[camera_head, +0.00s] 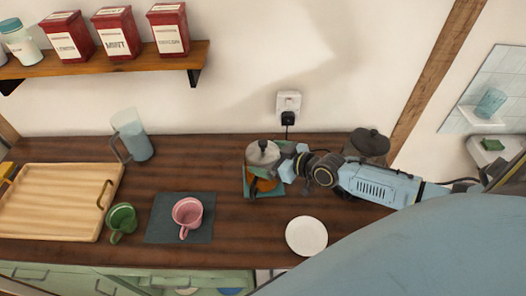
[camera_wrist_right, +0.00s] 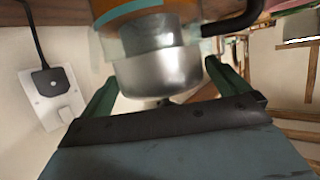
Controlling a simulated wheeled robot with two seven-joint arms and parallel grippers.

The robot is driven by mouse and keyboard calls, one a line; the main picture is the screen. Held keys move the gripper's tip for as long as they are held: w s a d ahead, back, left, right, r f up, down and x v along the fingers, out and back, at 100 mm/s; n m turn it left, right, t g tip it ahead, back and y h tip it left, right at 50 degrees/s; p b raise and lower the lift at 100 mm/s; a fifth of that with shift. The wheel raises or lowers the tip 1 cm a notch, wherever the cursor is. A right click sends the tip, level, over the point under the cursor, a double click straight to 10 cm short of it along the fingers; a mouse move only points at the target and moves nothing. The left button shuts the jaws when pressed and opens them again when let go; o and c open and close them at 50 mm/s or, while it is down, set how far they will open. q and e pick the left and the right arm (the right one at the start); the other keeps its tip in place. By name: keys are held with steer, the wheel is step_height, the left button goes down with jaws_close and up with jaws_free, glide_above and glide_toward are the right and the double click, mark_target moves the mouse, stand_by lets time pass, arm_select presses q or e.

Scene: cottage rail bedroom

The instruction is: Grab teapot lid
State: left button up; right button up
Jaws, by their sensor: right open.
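A teapot with an orange band (camera_head: 266,184) stands at the back middle of the counter. Its silver lid (camera_head: 262,151) with a black knob is on top. In the right wrist view the shiny metal lid (camera_wrist_right: 158,72) fills the middle, with the orange band (camera_wrist_right: 130,10) and a black handle (camera_wrist_right: 237,22) beyond it. My right gripper (camera_wrist_right: 162,82) is open, its green fingers on either side of the lid; I cannot tell whether they touch it. In the head view my right gripper (camera_head: 275,165) reaches the teapot from the right. My left gripper is not in view.
A dark lidded pot (camera_head: 370,142) stands behind my right arm. A white plate (camera_head: 306,236), pink mug (camera_head: 187,213), green mug (camera_head: 121,220), wooden tray (camera_head: 60,205) and clear pitcher (camera_head: 133,136) are on the counter. A plugged socket (camera_head: 289,103) is behind the teapot.

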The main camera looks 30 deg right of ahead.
steer(key=shift+x, duration=1)
steer(key=c, duration=0.7)
steer(key=shift+c, duration=0.3)
steer(key=shift+r, duration=0.1)
